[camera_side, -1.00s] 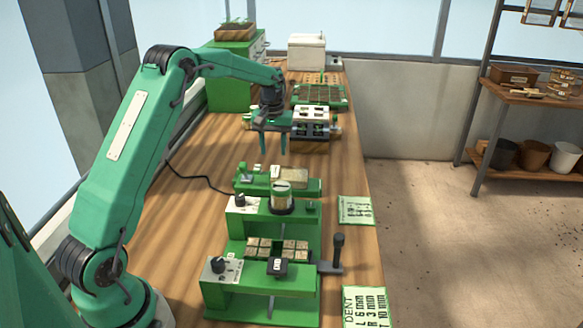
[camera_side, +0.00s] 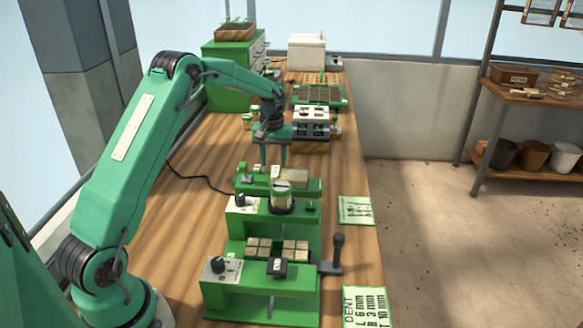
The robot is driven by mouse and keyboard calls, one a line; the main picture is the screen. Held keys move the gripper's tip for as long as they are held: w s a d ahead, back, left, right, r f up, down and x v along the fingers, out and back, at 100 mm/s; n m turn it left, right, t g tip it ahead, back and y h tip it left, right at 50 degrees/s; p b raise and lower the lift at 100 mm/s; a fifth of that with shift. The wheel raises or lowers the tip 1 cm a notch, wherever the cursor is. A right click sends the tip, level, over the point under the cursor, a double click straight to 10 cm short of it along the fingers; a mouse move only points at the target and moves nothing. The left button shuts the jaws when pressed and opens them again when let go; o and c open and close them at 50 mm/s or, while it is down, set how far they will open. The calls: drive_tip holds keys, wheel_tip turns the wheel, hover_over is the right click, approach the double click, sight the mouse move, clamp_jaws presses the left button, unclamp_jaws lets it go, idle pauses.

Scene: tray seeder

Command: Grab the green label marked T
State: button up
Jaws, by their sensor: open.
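My gripper (camera_side: 273,162) points down over the bench, behind the green machine. Its two fingers are apart, with nothing visible between them. The fingertips are just above or behind a low green fixture (camera_side: 305,186) that carries a tan block (camera_side: 294,176); I cannot tell the exact gap.
The green machine (camera_side: 225,296) with knobs and a black lever (camera_side: 338,254) fills the near bench. Two printed cards, one (camera_side: 355,210) behind the other (camera_side: 367,307), lie along the right edge. A soil tray (camera_side: 320,95) is farther back. Bare wood (camera_side: 180,215) lies to the left.

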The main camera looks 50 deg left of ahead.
drive_tip(key=shift+f, duration=2)
drive_tip(key=shift+c, duration=0.2)
clamp_jaws()
